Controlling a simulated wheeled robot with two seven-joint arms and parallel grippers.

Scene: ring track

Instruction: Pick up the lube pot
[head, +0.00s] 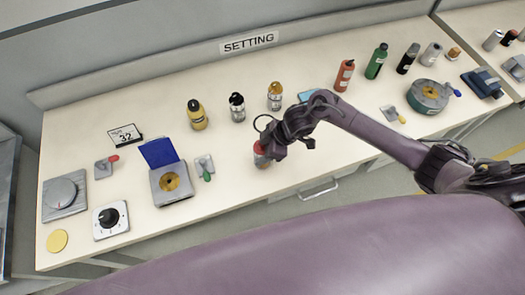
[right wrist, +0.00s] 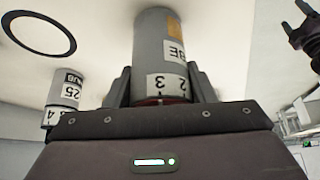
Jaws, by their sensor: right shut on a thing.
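The lube pot is a grey cylinder with a red top, a white label and an orange patch. In the head view the pot (head: 261,157) is at the table's front middle, partly covered by my right gripper (head: 270,148). In the right wrist view the pot (right wrist: 162,50) stands between the two fingers of my right gripper (right wrist: 162,88), which are shut on it. Its label reads upside down, with "BE" and "32" showing. I cannot tell whether its base touches the table.
A black ring mark (head: 263,122) lies behind the pot. A blue-lidded box (head: 168,183) and a green-handled tool (head: 205,167) are to the left. Several bottles line the back, including a yellow one (head: 196,115). The front edge is close.

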